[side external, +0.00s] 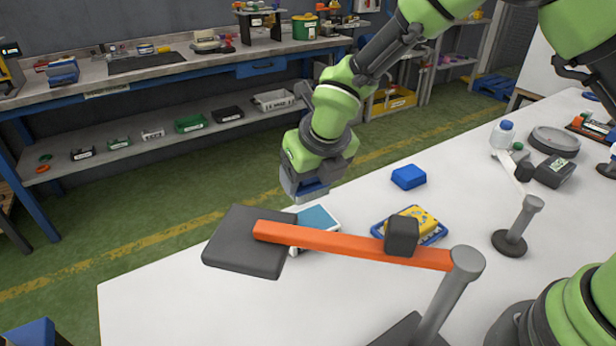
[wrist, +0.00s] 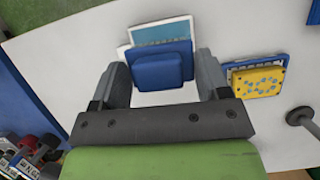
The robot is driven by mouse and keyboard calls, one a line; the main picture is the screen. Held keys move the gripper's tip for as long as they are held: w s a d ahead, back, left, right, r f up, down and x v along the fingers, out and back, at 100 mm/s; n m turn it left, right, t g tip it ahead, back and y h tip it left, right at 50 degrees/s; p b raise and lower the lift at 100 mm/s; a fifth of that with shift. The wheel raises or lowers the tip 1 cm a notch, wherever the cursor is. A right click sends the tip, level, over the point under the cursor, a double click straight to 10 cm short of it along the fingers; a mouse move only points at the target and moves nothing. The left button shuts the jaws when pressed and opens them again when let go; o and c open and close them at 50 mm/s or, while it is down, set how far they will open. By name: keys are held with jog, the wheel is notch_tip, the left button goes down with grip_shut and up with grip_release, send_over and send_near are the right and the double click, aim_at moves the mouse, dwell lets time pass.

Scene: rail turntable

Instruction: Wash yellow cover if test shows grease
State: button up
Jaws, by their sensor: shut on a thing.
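The yellow cover (side external: 424,217) lies in a blue tray (side external: 437,239) on the white table, partly hidden by a dark block in the side view. In the wrist view the yellow cover (wrist: 257,80) shows light blue marks on top, right of my gripper. My gripper (side external: 306,192) is shut on a blue block (wrist: 161,70), held between its two fingers. Below it is a white-edged pad with a light blue top (side external: 322,217); the height of the gap is hard to tell. I cannot see a clear test result.
An orange bar (side external: 345,240) with a dark plate (side external: 245,245) and a dark block (side external: 401,236) runs from a grey post across the front. Another blue block (side external: 408,177) lies behind the tray. A bottle (side external: 502,134), scale-like device and round dish stand at the right.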

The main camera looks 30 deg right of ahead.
jog(key=s+d+m+g+h, duration=0.1)
jog(key=s+d+m+g, duration=0.2)
jog(key=d+m, duration=0.5)
jog(key=s+d+r+m+g+h, duration=0.15)
jog(key=s+d+m, duration=0.35)
jog(key=m, duration=0.5)
jog(key=s+d+m+g+h, duration=0.15)
jog(key=d+m+g, duration=0.25)
jog(key=d+m, duration=0.4)
jog(key=shift+m+t+y, duration=0.25)
jog(key=shift+m+y, duration=0.05)
jog(key=shift+y, duration=0.2)
jog(key=shift+s+a+f, duration=0.1)
jog(key=shift+s+f, duration=0.05)
jog(key=shift+f, duration=1.2)
jog(key=shift+s+a+f, duration=0.1)
jog(key=shift+s+f, duration=0.1)
jog(key=shift+f, duration=1.1)
jog(key=shift+s+a+f, duration=0.1)
jog(key=shift+s+f, duration=0.05)
jog(key=shift+f, duration=1.2)
jog(key=shift+a, duration=0.4)
jog(key=shift+c, duration=0.8)
jog(key=shift+a+f, duration=0.2)
jog(key=shift+a, duration=3.55)
jog(key=shift+d, duration=4)
jog(key=shift+w+d+r, duration=0.1)
jog(key=shift+d+r, duration=0.1)
notch_tip(320, 180, up, 8)
jog(key=shift+a, duration=0.1)
